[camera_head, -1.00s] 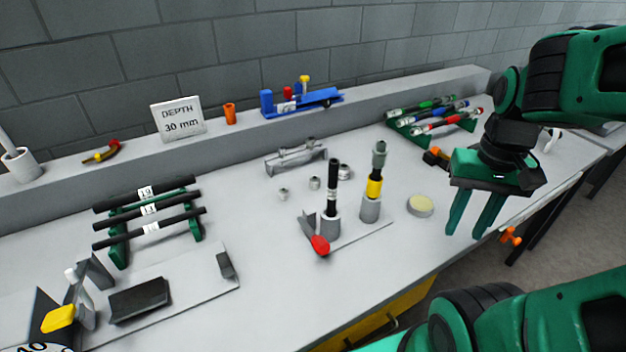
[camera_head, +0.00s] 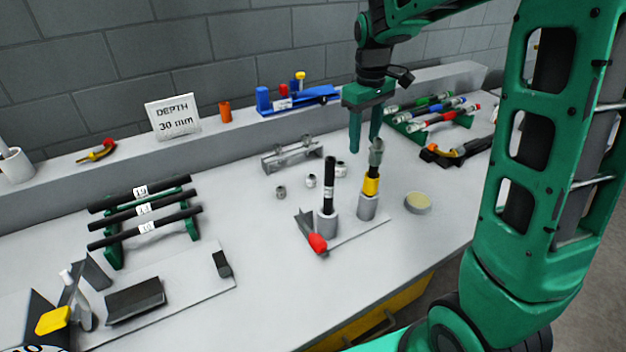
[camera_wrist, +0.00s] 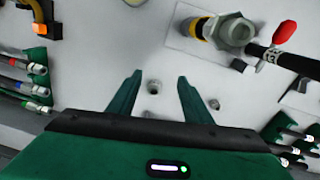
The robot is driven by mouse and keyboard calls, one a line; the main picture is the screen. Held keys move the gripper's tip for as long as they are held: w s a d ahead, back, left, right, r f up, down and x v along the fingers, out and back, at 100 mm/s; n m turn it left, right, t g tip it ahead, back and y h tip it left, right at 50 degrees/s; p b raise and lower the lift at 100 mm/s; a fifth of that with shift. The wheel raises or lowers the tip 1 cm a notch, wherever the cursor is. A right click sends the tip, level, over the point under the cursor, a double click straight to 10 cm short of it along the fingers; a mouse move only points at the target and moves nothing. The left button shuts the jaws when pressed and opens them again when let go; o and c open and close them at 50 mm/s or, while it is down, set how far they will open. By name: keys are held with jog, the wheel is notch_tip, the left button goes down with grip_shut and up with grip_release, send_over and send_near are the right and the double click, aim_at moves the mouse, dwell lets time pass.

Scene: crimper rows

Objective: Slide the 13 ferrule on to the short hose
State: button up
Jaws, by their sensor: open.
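Three small grey metal ferrules stand on the bench in the head view: a left one (camera_head: 280,192), a middle one (camera_head: 311,180) and a right one (camera_head: 340,169). I cannot read any size on them. A short black hose (camera_head: 329,180) stands upright in a grey holder (camera_head: 326,226), its top end free. My gripper (camera_head: 365,147) points down, open and empty, above the bench, behind and right of the hose. In the wrist view, one ferrule (camera_wrist: 154,87) shows between the fingertips, another (camera_wrist: 147,114) nearer the palm, and a third (camera_wrist: 214,104) beside the right finger.
A yellow-banded hose with a metal fitting (camera_head: 371,183) stands close right of the short hose. A red-handled clamp (camera_head: 317,242) sits in front. A grey bracket (camera_head: 294,158) is behind the ferrules. Black hoses lie on a left rack (camera_head: 113,254); coloured hoses (camera_head: 434,112) lie right.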

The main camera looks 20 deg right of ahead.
jog(key=w+a+f+n, duration=0.2)
jog(key=w+a+n, duration=0.2)
jog(key=w+a, duration=0.55)
send_near(312, 180)
jog(key=w+f, duration=0.2)
jog(key=w, duration=0.1)
jog(key=shift+d, duration=0.3)
jog(key=shift+s+f, duration=0.2)
jog(key=shift+f, duration=1.25)
jog(key=shift+s+f, duration=0.25)
jog(key=shift+f, duration=1.2)
grip_shut()
